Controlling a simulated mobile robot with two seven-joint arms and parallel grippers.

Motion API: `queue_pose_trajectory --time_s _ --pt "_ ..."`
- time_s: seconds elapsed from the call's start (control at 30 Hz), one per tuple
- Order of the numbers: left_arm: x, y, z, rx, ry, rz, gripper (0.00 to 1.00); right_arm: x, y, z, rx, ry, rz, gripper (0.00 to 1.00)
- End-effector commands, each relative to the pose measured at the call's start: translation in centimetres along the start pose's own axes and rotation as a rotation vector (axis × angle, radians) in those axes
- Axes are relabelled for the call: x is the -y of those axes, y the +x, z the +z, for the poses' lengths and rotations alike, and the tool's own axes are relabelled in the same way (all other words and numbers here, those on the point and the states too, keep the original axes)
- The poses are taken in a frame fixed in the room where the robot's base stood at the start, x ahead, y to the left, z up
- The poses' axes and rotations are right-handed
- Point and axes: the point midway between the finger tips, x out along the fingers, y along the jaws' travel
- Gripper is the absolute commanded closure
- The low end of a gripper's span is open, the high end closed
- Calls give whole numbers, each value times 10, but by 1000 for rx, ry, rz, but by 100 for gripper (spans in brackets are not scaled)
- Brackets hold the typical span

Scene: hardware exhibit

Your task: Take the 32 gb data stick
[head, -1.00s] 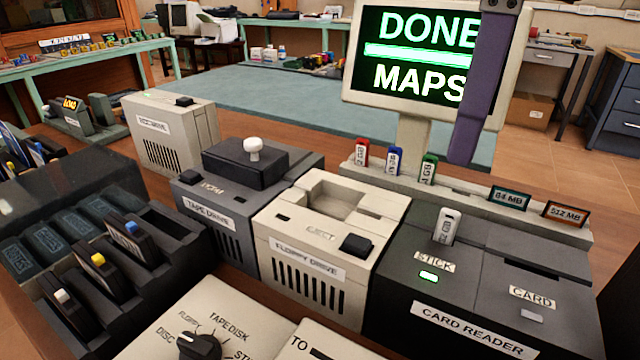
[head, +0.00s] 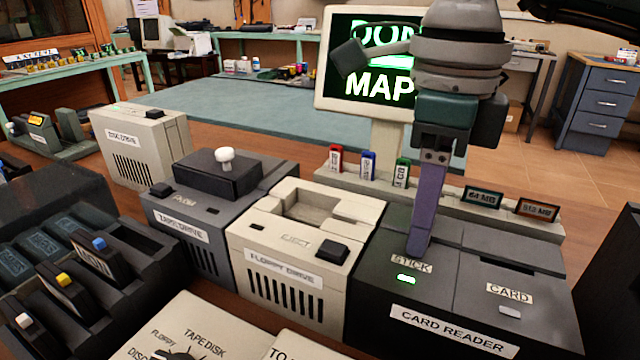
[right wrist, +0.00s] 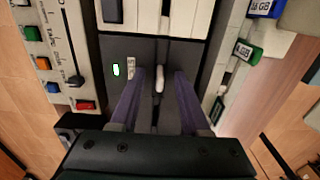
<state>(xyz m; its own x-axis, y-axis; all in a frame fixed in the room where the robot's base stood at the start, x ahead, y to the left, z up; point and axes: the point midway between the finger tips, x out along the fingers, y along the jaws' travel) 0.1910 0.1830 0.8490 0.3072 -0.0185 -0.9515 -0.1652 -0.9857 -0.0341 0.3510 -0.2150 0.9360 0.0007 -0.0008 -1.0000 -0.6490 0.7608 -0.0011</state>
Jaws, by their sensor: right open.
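A white data stick (right wrist: 160,79) stands in the STICK slot of the dark card reader (head: 455,310). I cannot read its size marking now. My right gripper (head: 418,246) points down over the slot and hides the stick in the head view. In the right wrist view the two purple fingers of this gripper (right wrist: 158,90) are open, one on each side of the white stick, with gaps showing between. My left gripper is not in view.
Red (head: 336,158), blue (head: 368,165) and green (head: 402,172) sticks stand in a rack behind the reader, beside the 64 MB (head: 484,198) and 512 MB (head: 537,209) cards. The floppy drive (head: 290,262) adjoins the reader on the left. A monitor (head: 372,75) stands behind.

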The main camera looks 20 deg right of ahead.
Motion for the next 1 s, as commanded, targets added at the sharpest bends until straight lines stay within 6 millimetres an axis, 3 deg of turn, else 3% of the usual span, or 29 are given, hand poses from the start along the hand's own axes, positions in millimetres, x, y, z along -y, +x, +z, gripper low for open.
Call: queue_pose_trajectory --time_s 0.07,0.47,1.0 --pt "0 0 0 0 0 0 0 0 0 0 0 0 0 55" --pt "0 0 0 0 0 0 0 0 0 0 0 0 1 100" --pt "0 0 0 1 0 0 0 0 -1 0 0 0 1 100"
